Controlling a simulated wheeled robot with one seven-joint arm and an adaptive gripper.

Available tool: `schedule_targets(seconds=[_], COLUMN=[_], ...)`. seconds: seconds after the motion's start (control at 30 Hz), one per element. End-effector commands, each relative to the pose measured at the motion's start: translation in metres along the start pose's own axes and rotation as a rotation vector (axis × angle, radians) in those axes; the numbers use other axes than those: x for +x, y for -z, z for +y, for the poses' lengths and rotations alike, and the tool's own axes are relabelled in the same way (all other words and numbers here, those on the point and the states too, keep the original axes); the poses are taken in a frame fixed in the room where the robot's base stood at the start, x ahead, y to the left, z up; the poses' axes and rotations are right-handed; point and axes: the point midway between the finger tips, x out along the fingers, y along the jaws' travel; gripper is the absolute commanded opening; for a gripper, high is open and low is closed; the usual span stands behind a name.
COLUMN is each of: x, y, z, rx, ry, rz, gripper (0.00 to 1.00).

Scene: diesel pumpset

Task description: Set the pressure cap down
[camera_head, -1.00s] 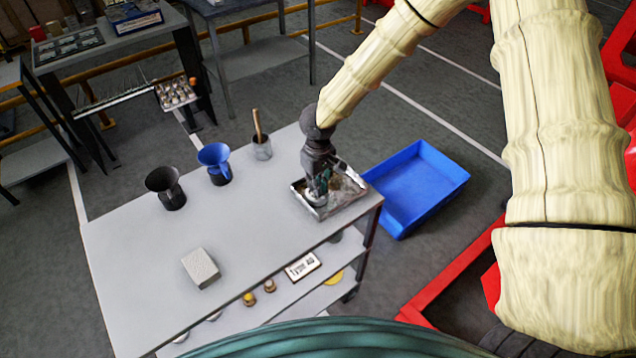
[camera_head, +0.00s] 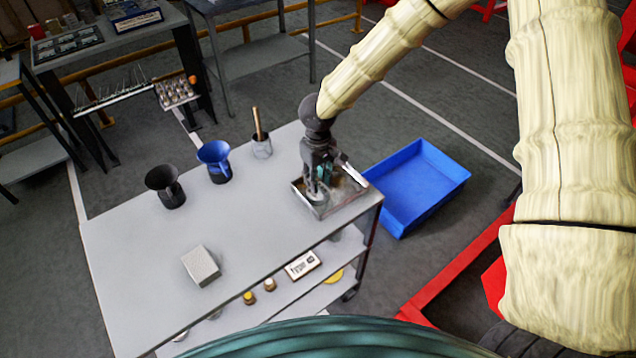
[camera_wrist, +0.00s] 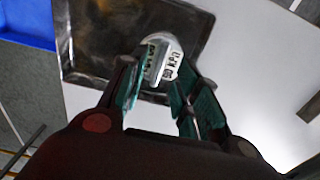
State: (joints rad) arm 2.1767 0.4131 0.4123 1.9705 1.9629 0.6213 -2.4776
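The pressure cap (camera_wrist: 166,60) is a small round light-grey cap with dark lettering, seen from above in the wrist view. It is at or between my fingertips, over the metal tray (camera_wrist: 85,62). In the head view the cap (camera_head: 317,195) is a pale spot just below my gripper (camera_head: 319,182), inside the tray (camera_head: 350,203) at the right end of the bench. My gripper (camera_wrist: 163,72) points down, with a teal finger on each side of the cap. Whether the fingers press on it, and whether its underside touches the tray floor, cannot be made out.
A blue bin (camera_head: 418,190) is right of the bench (camera_head: 250,225). A cup with a wooden handle (camera_head: 261,146), a blue funnel jug (camera_head: 215,162), a black one (camera_head: 166,187) and a grey block (camera_head: 201,266) stand on the bench. Its middle is clear.

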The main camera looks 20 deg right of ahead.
Motion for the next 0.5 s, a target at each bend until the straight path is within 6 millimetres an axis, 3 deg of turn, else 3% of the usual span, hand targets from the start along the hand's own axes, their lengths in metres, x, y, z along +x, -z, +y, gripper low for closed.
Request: schedule_targets(seconds=[0.5], x=[-0.084], y=[0.0], z=[0.001], rx=[0.001], ry=[0.001], rz=[0.002], gripper=[0.32])
